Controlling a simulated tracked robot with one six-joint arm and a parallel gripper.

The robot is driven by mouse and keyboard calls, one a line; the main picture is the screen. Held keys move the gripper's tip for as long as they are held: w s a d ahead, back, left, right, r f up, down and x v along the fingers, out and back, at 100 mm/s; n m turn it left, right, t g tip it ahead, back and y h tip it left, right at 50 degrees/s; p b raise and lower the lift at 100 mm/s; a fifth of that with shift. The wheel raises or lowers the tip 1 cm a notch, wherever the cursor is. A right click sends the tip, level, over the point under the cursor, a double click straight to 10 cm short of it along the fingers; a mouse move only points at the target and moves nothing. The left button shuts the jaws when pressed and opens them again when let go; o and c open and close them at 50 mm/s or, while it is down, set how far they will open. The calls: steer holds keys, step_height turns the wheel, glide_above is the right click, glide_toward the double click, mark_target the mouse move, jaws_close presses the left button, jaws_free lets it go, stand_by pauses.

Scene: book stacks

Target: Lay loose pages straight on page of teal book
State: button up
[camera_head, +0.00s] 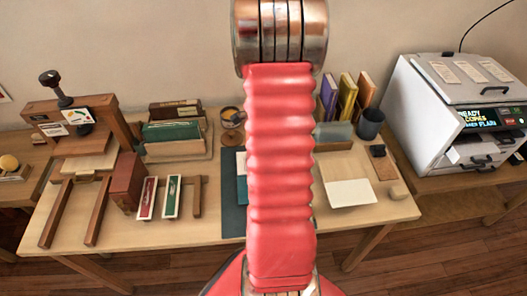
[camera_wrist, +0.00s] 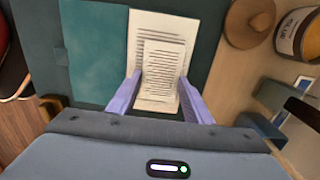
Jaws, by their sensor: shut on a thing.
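The teal book (camera_wrist: 92,55) lies open on a dark teal surface in the wrist view, with a plain teal side at left and a white printed page (camera_wrist: 148,22) at right. The loose pages (camera_wrist: 165,62), a smaller printed sheet or thin stack, are over that white page. My gripper (camera_wrist: 159,82) is shut on the loose pages, one lavender finger at each side edge. I cannot tell whether they touch the page below. In the head view my arm hides the gripper and most of the book; a dark teal edge (camera_head: 233,205) shows left of the arm.
A round wooden piece (camera_wrist: 248,20) and a tin (camera_wrist: 300,35) stand right of the book in the wrist view. On the table (camera_head: 215,215) are a wooden press (camera_head: 95,135), two framed trays, a white sheet (camera_head: 350,193), upright books and a dark cup (camera_head: 370,123).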

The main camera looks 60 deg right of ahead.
steer(key=shift+f, duration=0.55)
stand_by(1.0)
steer(key=o, duration=1.1)
steer(key=shift+r, duration=0.1)
steer(key=shift+r, duration=3.4)
